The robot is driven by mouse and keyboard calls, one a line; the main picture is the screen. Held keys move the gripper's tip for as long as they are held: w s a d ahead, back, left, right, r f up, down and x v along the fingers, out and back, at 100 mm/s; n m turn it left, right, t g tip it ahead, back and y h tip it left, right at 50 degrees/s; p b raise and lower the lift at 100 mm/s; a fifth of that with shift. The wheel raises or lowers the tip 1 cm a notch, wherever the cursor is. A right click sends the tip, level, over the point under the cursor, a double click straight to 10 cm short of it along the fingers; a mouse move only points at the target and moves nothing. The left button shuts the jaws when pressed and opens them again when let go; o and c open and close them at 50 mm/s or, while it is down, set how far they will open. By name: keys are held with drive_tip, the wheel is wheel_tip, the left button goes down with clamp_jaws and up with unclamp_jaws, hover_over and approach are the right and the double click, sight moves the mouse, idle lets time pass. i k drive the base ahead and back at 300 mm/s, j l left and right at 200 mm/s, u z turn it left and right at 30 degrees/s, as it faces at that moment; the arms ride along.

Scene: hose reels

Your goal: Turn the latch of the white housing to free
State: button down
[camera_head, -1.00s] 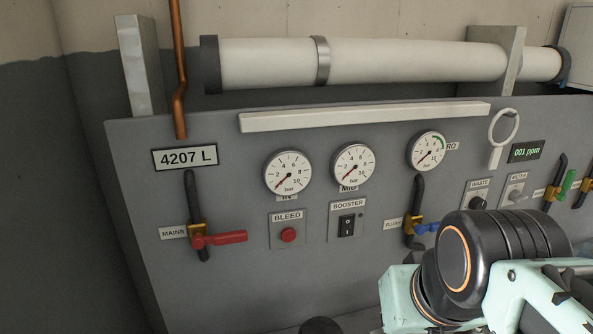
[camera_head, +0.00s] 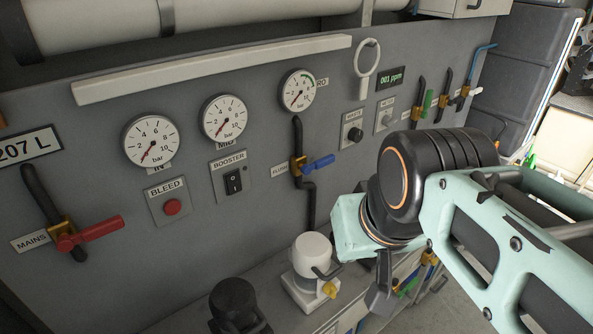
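The white housing (camera_head: 312,254) stands on a white base on the ledge below the grey panel, at the lower middle of the view. A dark lever shows at its right side, and a small yellow part (camera_head: 329,290) sits low at its front right. I cannot tell which of these is the latch, and no "free" mark is readable. My gripper (camera_head: 380,297) is to the right of the housing, apart from it in the picture. Only a dark part of it shows below my mint wrist, so its opening is hidden.
A black housing (camera_head: 235,301) stands on the ledge to the left. The panel above carries a red-handled valve (camera_head: 95,231), a blue-handled valve (camera_head: 317,163), gauges and switches. Several tools or fittings hang at the ledge's front, right of my gripper. Grey floor is clear at lower right.

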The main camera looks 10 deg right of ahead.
sight(329, 288)
drive_tip(key=i+l, duration=0.1)
drive_tip(key=k+j+z, duration=0.1)
drive_tip(key=k+j+u, duration=0.35)
drive_tip(key=k+j, duration=0.35)
drive_tip(key=i+l, duration=0.15)
drive_tip(key=l, duration=0.15)
drive_tip(key=i+l+u, duration=0.1)
drive_tip(key=i+l, duration=0.1)
drive_tip(key=l, duration=0.1)
